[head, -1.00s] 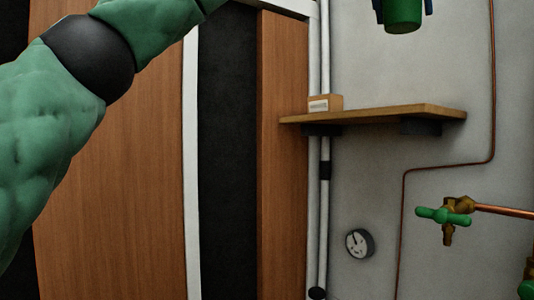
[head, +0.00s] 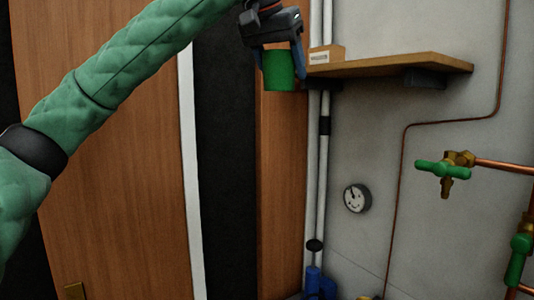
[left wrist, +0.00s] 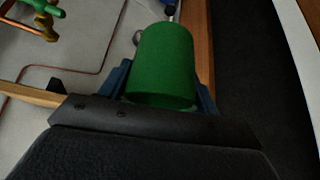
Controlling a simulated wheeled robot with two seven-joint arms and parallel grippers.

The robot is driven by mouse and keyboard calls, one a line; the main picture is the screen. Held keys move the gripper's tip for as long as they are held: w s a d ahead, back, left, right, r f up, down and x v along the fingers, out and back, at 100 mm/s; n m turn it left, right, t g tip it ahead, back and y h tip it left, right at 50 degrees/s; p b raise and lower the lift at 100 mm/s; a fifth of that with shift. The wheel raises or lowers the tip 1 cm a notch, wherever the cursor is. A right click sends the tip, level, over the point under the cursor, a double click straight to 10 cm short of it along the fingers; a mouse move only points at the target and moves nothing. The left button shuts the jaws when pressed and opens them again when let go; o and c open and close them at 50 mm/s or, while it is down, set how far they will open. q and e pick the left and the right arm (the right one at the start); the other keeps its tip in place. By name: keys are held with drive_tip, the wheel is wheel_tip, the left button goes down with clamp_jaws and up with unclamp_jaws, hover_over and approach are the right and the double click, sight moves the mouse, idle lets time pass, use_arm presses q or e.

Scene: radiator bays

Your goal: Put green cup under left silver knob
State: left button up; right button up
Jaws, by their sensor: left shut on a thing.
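The green cup (head: 278,70) is held in my left gripper (head: 279,52), in front of the wooden panel and just left of the wall shelf. In the left wrist view the cup (left wrist: 162,66) sits between the two blue fingers of the left gripper (left wrist: 161,92), which are shut on it. No silver knob can be made out in either view. My right gripper does not show.
A wooden shelf (head: 405,66) with a small box (head: 327,54) is close to the cup's right. Green-handled valves (head: 443,169) on copper pipes, a round gauge (head: 356,198) and white vertical pipes (head: 324,180) are on the wall. Blue fittings (head: 318,284) show at the bottom.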

use_arm(q)
drive_tip(key=w+a+f+n, duration=0.1)
drive_tip(key=a+f, duration=0.7)
drive_tip(key=f, duration=1)
drive_tip(key=w+a+f+n+y, duration=0.1)
drive_tip(key=a+f, duration=0.6)
drive_tip(key=f, duration=1)
drive_tip(key=w+a+f+n+b, duration=0.1)
drive_tip(key=a+f, duration=0.7)
drive_tip(key=f, duration=1)
drive_tip(key=shift+w+a+f+t+y, duration=0.2)
drive_tip(key=shift+a+f+t+y, duration=0.1)
drive_tip(key=shift+a+f+t, duration=0.1)
